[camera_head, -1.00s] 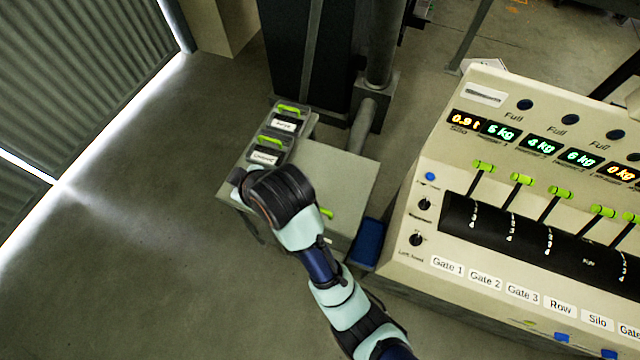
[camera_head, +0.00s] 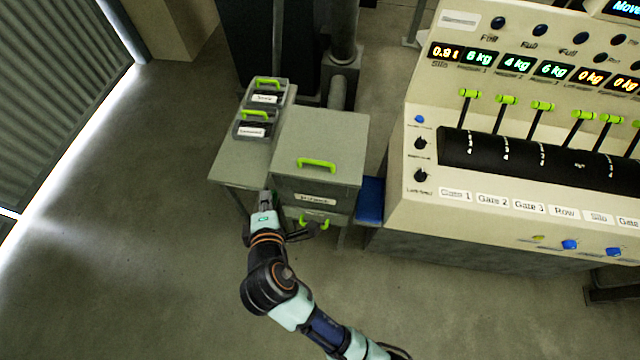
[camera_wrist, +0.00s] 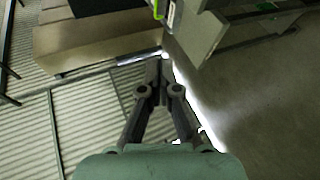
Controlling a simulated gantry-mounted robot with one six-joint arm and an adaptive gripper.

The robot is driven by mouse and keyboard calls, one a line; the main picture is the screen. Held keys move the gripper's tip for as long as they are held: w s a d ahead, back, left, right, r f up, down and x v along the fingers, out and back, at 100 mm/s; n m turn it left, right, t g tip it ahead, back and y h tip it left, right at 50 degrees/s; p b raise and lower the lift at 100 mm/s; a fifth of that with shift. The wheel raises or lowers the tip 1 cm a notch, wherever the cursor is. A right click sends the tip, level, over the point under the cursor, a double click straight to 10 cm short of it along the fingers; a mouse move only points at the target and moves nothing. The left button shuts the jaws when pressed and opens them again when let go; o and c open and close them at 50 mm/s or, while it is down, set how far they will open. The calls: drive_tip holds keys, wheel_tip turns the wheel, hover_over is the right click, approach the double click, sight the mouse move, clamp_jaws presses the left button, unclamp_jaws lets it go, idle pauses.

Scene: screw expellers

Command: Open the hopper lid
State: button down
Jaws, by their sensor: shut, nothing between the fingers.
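My gripper (camera_head: 267,200) is at the left front corner of a grey box in the head view, with nothing in it. In the wrist view its two fingers (camera_wrist: 157,72) are together and point toward the floor and the corrugated wall. No lid in view is clearly marked as the hopper lid. The grey box (camera_head: 345,135) has a flat closed top with a green bar handle (camera_head: 317,163). My gripper is apart from this handle. A drawer with a green handle (camera_head: 313,222) is on the box's front, partly behind my arm.
Two small cases (camera_head: 262,93) with green handles stand on a grey table (camera_head: 232,168) left of the box. A control console (camera_head: 430,210) with several green-tipped levers stands at the right. A blue bin (camera_head: 371,200) is between box and console. Floor is clear at the left.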

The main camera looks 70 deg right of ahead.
drive_tip(key=s+d+f+n+g+h+b, duration=0.35)
drive_tip(key=d+f+n, duration=0.25)
drive_tip(key=d+f, duration=0.3)
drive_tip(key=n+h+b, duration=0.2)
drive_tip(key=n+b, duration=0.1)
drive_tip(key=n, duration=0.5)
approach(322, 175)
drive_tip(key=b+x, duration=0.1)
drive_tip(key=x, duration=0.2)
drive_tip(key=r+x, duration=0.1)
drive_tip(key=x, duration=0.2)
drive_tip(key=r+b+x, duration=0.1)
drive_tip(key=x, duration=0.3)
drive_tip(key=shift+d+b, duration=0.1)
drive_tip(key=shift+b, duration=0.25)
drive_tip(key=shift+r, duration=0.1)
